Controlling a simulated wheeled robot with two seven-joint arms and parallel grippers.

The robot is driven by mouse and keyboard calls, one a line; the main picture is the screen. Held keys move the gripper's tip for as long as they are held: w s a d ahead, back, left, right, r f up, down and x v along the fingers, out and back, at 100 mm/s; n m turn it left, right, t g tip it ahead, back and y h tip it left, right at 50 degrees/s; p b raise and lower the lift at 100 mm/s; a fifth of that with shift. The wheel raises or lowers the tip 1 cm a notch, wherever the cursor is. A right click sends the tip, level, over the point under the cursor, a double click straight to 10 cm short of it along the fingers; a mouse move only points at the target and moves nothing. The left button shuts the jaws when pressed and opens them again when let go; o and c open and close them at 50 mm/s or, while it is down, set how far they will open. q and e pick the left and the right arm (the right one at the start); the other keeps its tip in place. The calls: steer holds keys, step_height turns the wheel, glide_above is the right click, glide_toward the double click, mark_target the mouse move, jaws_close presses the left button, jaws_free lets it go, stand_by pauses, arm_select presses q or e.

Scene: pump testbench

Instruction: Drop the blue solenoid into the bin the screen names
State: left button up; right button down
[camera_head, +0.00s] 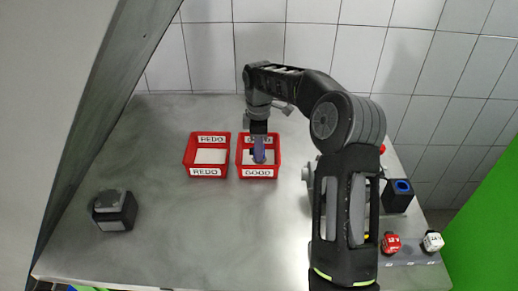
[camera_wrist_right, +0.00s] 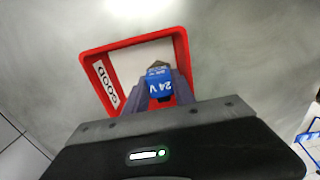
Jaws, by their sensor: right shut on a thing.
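The blue solenoid (camera_wrist_right: 160,86), marked 24 V, is between the fingers of my right gripper (camera_head: 259,153). My right gripper is shut on it and points down over the red GOOD bin (camera_head: 240,161). In the right wrist view the solenoid shows inside the outline of the GOOD bin's rim (camera_wrist_right: 120,43). I cannot tell how far it is above the bin floor. The red REDO bin (camera_head: 188,160) stands just left of the GOOD bin and looks empty. No readable screen shows. My left gripper is not in view.
A black box with a grey top (camera_head: 113,209) stands at the left of the grey table (camera_head: 165,245). At the right are a black block with a blue opening (camera_head: 402,186), a red part (camera_head: 391,243) and a white part (camera_head: 433,241).

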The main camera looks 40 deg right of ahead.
steer(key=shift+f, duration=0.35)
steer(key=shift+f+b, duration=0.3)
steer(key=shift+f, duration=0.25)
steer(key=shift+f, duration=0.1)
steer(key=c, duration=1.3)
jaws_free()
